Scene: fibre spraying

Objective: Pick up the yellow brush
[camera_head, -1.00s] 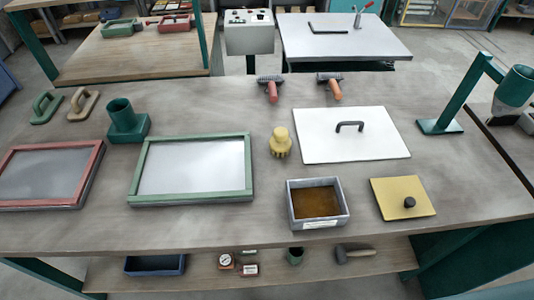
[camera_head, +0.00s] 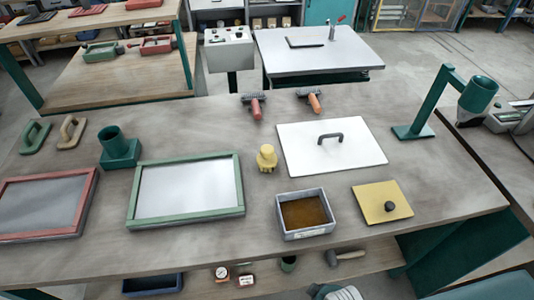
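The yellow brush (camera_head: 266,158) stands on the workbench (camera_head: 262,235), with a rounded knob on top and a wider, ridged lower part. It is between the green-framed screen (camera_head: 240,187) and the white board with a dark handle (camera_head: 300,150). Nothing touches it. Neither of my grippers can be made out. A pale and teal part, which may be one of my arm links, shows at the bottom edge right of centre, well away from the brush.
A grey tray of brown liquid (camera_head: 306,232) and a yellow plate with a black knob (camera_head: 372,201) lie to the right. Two orange-handled brushes (camera_head: 257,108) (camera_head: 314,103) lie behind. A green stand (camera_head: 415,131) rises at the right. Bench around the yellow brush is clear.

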